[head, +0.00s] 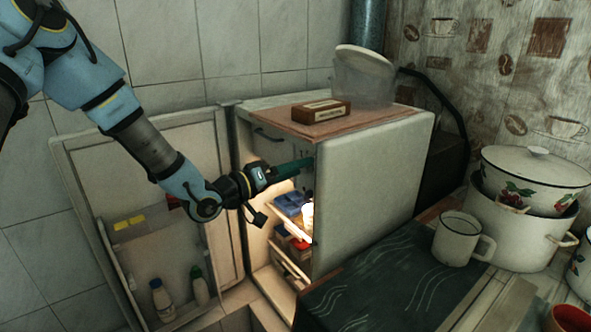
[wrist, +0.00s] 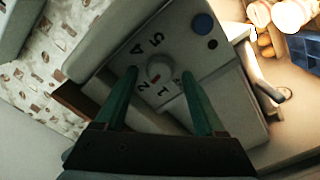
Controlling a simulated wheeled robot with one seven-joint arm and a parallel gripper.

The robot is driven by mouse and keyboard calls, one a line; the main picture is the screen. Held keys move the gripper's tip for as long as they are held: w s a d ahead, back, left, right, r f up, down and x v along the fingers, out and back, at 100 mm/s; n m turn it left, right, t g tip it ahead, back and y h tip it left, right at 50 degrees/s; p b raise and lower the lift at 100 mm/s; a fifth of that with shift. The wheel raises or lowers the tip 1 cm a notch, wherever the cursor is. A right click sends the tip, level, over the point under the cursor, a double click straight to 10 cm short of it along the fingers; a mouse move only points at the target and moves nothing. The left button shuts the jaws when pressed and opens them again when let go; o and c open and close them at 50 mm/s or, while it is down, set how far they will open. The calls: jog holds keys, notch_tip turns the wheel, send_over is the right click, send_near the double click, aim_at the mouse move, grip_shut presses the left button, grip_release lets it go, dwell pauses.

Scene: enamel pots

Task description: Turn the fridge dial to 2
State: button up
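The white fridge (head: 372,190) stands with its door (head: 150,215) swung wide open to the left. In the wrist view, the round pale dial (wrist: 160,68) sits on a grey panel (wrist: 215,82) inside the fridge, with the numerals 5, 4, 2 and 1 readable around it. A small red mark shows at the dial's lower edge, near 2 and 1; its exact setting is hard to tell. My gripper (wrist: 160,74) is open, with one green finger on each side of the dial; contact is unclear. In the head view my gripper (head: 298,166) reaches into the fridge's upper part, and the dial is hidden.
Lit shelves (head: 290,205) with food sit below my gripper. A brown box (head: 319,111) and a clear plastic tub (head: 362,80) stand on the fridge. A white mug (head: 458,240) and enamel pots (head: 530,180) stand at right. Bottles (head: 162,300) stand in the door.

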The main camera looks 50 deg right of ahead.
jog(key=w+a+b, duration=0.2)
jog(key=a, duration=0.8)
jog(key=shift+a+b, duration=0.3)
